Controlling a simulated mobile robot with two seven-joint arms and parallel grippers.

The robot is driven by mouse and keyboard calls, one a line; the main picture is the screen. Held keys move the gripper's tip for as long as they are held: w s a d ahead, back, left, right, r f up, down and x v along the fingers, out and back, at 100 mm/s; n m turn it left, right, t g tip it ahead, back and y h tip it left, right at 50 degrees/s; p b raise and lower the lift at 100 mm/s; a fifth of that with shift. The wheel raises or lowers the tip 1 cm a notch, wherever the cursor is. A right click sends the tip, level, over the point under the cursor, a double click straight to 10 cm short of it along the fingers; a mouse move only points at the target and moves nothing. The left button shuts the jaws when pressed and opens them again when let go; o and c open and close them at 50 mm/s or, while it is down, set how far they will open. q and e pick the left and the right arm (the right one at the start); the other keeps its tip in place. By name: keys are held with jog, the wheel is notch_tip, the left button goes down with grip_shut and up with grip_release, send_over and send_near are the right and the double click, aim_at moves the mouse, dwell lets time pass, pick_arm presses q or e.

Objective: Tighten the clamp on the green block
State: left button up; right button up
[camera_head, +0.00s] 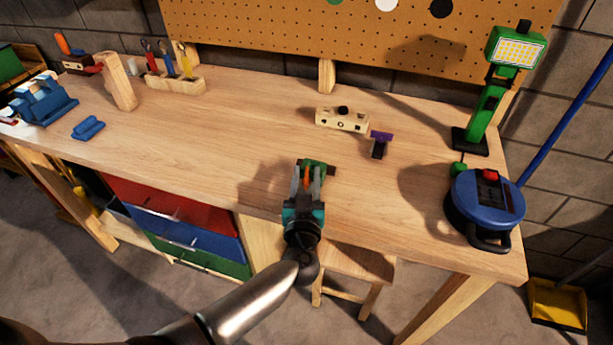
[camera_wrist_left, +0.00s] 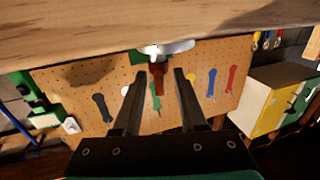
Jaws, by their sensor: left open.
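The green block (camera_head: 318,163) sits at the bench's front edge, just beyond my left gripper (camera_head: 308,172). A small part of the green block (camera_wrist_left: 137,58) shows in the left wrist view, beside a pale metal part of the clamp (camera_wrist_left: 168,48). The clamp's handle is orange in the head view (camera_head: 307,181) and red-brown in the wrist view (camera_wrist_left: 157,78). My left gripper (camera_wrist_left: 160,73) is open, with a finger on each side of the handle and gaps visible in the wrist view. The fingers hide part of the clamp. My right gripper is not in view.
The wooden workbench (camera_head: 230,130) is clear around the block. Behind it are a wooden piece with a black knob (camera_head: 342,119) and a purple-topped item (camera_head: 381,138). A blue reel-like device (camera_head: 483,207) and green lamp (camera_head: 487,110) stand right. A stool (camera_head: 355,263) is below.

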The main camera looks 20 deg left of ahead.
pick_arm(q)
jog(key=shift+w, duration=0.3)
jog(key=shift+c, duration=0.3)
grip_shut()
